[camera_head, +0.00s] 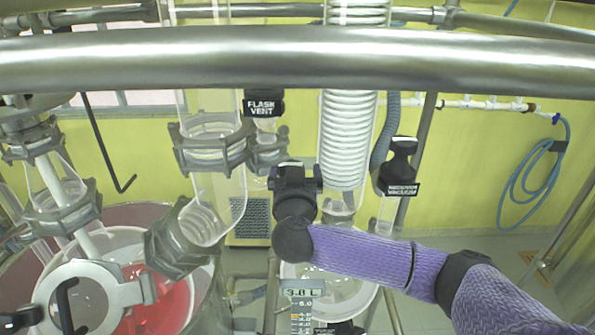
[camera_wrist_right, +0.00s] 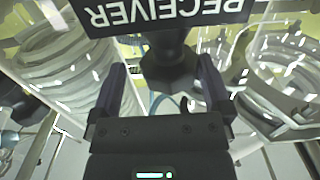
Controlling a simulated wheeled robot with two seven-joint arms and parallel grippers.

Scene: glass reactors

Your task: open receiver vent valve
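In the right wrist view, a black valve (camera_wrist_right: 168,62) carries a black label (camera_wrist_right: 165,12) that reads RECEIVER upside down; any further word is cut off. My right gripper (camera_wrist_right: 162,82) is open, its two dark fingers on either side of the valve's lower body, with gaps visible. In the head view my right gripper (camera_head: 295,178) is at the middle, beside the glass coil condenser (camera_head: 345,140), at the end of my purple-sleeved arm. It hides the valve there, and I cannot tell the valve's handle position. My left gripper is not in view.
A black valve labelled RECEIVER VACUUM (camera_head: 399,178) stands to the right, close above my arm. A FLASH VENT valve (camera_head: 263,105) is left of the condenser. A thick steel rail (camera_head: 300,58) crosses in front. A glass reactor vessel with red contents (camera_head: 165,300) is lower left.

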